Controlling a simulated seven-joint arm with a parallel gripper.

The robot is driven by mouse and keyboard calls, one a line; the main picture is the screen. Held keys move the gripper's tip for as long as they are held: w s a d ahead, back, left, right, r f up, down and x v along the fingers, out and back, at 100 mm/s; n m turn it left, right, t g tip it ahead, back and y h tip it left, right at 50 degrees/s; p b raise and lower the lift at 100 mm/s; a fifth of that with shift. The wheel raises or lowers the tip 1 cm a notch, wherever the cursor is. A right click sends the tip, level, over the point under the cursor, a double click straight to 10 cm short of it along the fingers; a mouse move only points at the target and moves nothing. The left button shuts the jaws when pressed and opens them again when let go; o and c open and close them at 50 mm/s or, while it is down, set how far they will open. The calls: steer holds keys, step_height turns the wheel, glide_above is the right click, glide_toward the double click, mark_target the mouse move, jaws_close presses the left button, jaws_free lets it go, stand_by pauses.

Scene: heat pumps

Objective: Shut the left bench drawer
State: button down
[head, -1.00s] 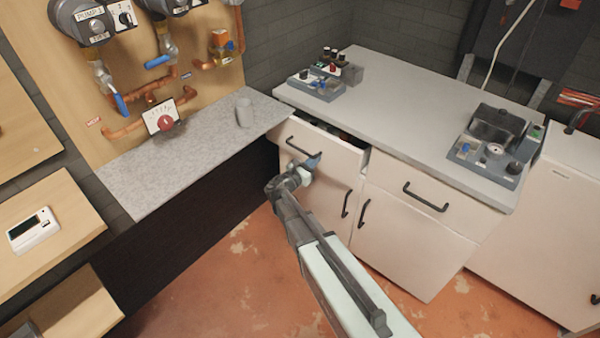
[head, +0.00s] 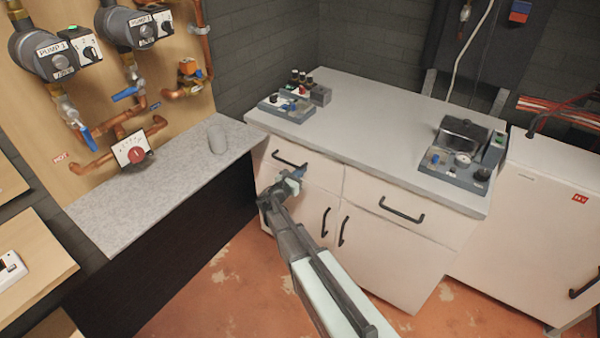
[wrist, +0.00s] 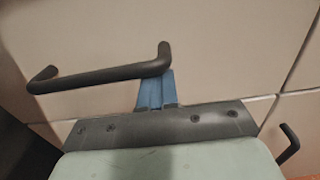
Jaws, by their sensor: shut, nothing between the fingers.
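The left bench drawer (head: 318,173) is the upper left front of the white bench, with a black bar handle (head: 289,160). Its front looks flush with the right drawer (head: 385,204), with no open gap visible. My gripper (head: 296,174) is shut and empty, in front of the drawer just below the handle. In the wrist view the blue fingertips (wrist: 155,88) point at the drawer front, at the right end of the handle (wrist: 100,77). I cannot tell whether they touch the front.
The bench top (head: 370,125) carries a device at left (head: 295,100) and another at right (head: 462,155). Orange floor (head: 225,295) lies clear in front.

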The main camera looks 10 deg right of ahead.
steer(key=shift+w+d+r, duration=0.1)
steer(key=shift+w+d, duration=0.15)
steer(key=shift+w, duration=0.2)
steer(key=v, duration=1.5)
steer(key=shift+s+d, duration=0.1)
steer(key=s+d+f+m+g+y, duration=0.1)
steer(key=s+f+m+g+y, duration=0.6)
steer(key=s+f+m+g, duration=0.9)
steer(key=s+d+f+m+g+y, duration=0.1)
steer(key=s+d+f+m+y, duration=0.1)
steer(key=s, duration=0.9)
steer(key=s+d+f+m+g+y, duration=0.1)
steer(key=s+f+m, duration=0.4)
steer(key=s, duration=0.7)
steer(key=s+d+f+m+g+y, duration=0.1)
steer(key=s+d+f+m, duration=0.3)
steer(key=s, duration=0.8)
steer(key=shift+d+f+g+y, duration=0.3)
steer(key=shift+d+f+y, duration=0.6)
steer(key=shift+f, duration=0.1)
